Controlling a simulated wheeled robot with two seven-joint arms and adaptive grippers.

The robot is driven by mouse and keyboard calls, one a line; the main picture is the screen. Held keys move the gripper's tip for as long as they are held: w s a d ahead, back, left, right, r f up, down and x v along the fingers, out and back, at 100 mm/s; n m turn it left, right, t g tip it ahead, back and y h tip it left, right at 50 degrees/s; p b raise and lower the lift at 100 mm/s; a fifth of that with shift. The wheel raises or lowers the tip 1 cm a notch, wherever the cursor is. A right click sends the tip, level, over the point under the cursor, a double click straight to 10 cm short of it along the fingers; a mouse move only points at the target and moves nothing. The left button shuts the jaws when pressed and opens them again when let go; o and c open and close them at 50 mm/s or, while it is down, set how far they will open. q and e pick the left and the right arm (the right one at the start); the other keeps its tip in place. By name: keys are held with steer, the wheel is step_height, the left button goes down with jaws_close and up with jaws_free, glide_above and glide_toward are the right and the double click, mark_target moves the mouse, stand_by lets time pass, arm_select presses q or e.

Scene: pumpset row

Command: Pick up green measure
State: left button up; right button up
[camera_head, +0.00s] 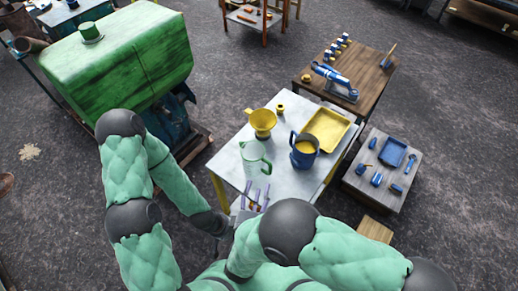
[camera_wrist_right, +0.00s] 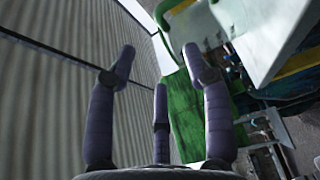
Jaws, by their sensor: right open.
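The green measure (camera_head: 256,160), a pale green jug with a handle, stands upright on the grey table (camera_head: 228,160) in the head view. My right gripper (camera_head: 254,192) has its purple fingers spread, just in front of the measure at the near table edge. In the right wrist view the right gripper (camera_wrist_right: 160,68) is open, with nothing between its fingers. A pale green shape with a curved green edge, apparently the measure (camera_wrist_right: 192,25), shows at the top there, beyond the fingertips. My left arm comes in from the left, but its fingers are not clearly visible.
A yellow funnel (camera_head: 262,121) stands behind the measure. A blue jug (camera_head: 304,149) with yellow inside stands to its right, and a yellow tray (camera_head: 327,129) lies beyond. A green machine (camera_head: 125,60) is at the left. A wooden table (camera_head: 368,75) and a low stand (camera_head: 372,195) are right.

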mark_target(265, 162)
steer(key=w+b, duration=0.1)
steer(key=w, duration=0.2)
steer(key=w+d+b, duration=0.1)
steer(key=w, duration=0.3)
steer(key=w+d+b, duration=0.1)
steer(key=w+b, duration=0.1)
steer(key=w, duration=0.1)
steer(key=shift+w+d+f, duration=0.15)
steer(key=shift+w, duration=0.1)
steer(key=c, duration=0.9)
steer(key=shift+s+f, duration=0.1)
jaws_close()
